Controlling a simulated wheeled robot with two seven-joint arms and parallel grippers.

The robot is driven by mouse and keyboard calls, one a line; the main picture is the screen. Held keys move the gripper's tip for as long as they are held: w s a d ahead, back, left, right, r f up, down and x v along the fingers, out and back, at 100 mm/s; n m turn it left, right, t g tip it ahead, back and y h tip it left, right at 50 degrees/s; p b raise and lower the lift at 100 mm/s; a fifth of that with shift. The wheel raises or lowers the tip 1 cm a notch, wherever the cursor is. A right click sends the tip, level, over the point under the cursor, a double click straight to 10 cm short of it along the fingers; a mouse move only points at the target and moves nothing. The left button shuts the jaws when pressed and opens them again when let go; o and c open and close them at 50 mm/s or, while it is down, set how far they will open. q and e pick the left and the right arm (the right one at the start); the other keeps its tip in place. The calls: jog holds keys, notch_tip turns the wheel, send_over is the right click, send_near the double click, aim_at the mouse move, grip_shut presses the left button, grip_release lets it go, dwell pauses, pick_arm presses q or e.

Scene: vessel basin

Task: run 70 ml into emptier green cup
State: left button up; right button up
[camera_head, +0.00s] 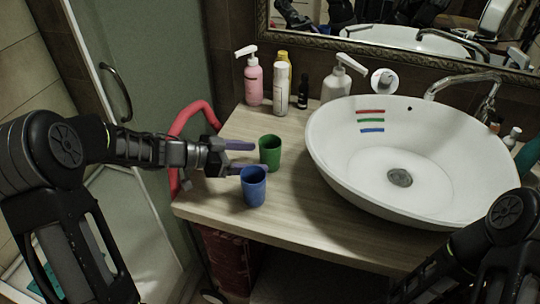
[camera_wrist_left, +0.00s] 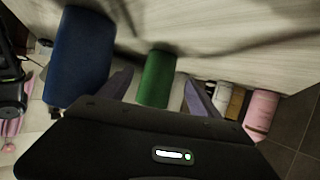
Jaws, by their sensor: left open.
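A green cup (camera_head: 270,152) stands upright on the wooden counter, left of the basin. A blue cup (camera_head: 254,186) stands in front of it, nearer the counter's front edge. My left gripper (camera_head: 243,158) is open and comes in from the left, its purple fingers pointing at the green cup. In the left wrist view the green cup (camera_wrist_left: 157,79) shows between the two fingers (camera_wrist_left: 158,88), and the blue cup (camera_wrist_left: 79,56) is outside them on the left. I cannot see what either cup holds. My right arm shows at the lower right, but its gripper is not in view.
A white basin (camera_head: 336,168) with red, green and blue stripes inside fills the right of the counter (camera_head: 291,213). A metal faucet (camera_head: 484,90) stands behind it.

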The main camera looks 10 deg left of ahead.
aim_at(268, 158)
pick_arm(q)
jog(key=x, duration=0.5)
dwell(0.5)
jog(key=c, duration=1.4)
notch_tip(268, 158, up, 10)
jog(key=shift+r+p, duration=0.1)
jog(key=shift+p, duration=0.65)
